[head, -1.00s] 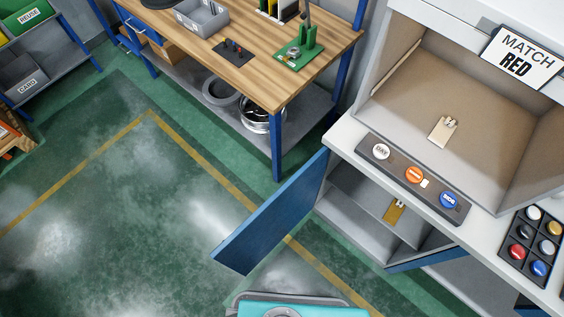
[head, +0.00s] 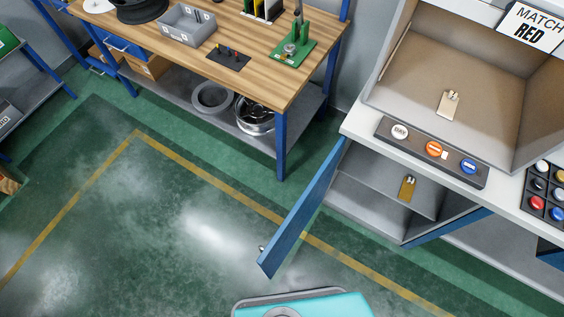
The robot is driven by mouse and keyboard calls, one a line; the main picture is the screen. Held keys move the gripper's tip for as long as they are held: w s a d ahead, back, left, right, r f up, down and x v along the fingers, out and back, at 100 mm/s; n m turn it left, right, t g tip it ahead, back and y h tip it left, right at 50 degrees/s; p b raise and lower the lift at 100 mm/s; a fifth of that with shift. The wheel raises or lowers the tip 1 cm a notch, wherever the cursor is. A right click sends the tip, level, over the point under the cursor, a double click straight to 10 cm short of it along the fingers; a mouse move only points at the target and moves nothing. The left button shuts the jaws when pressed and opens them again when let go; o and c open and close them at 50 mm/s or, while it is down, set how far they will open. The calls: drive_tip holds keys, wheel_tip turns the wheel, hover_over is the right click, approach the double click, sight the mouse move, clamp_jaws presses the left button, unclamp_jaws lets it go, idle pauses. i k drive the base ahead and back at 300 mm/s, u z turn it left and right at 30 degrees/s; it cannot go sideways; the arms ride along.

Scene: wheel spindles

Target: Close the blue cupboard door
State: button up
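The blue cupboard door (head: 301,213) stands open, swung out from the left side of the cupboard under the white counter. Its outer end reaches over the floor, and a small knob (head: 262,248) shows near that end. The grey cupboard inside (head: 372,205) is exposed, with a brass-coloured tag piece (head: 407,188) on its shelf. My gripper is not in the frame.
A wooden workbench (head: 225,50) with blue legs stands at the back. Above the cupboard, the counter (head: 360,125) carries a panel with DAY, orange and blue buttons (head: 433,149). My turquoise base shows at the bottom. The green floor (head: 150,220) left of the door is clear.

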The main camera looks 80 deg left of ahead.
sight(271, 257)
drive_tip(key=z, duration=0.05)
drive_tip(key=k, duration=2.15)
drive_tip(key=u, duration=1.25)
drive_tip(key=i, duration=1)
drive_tip(key=u, duration=0.05)
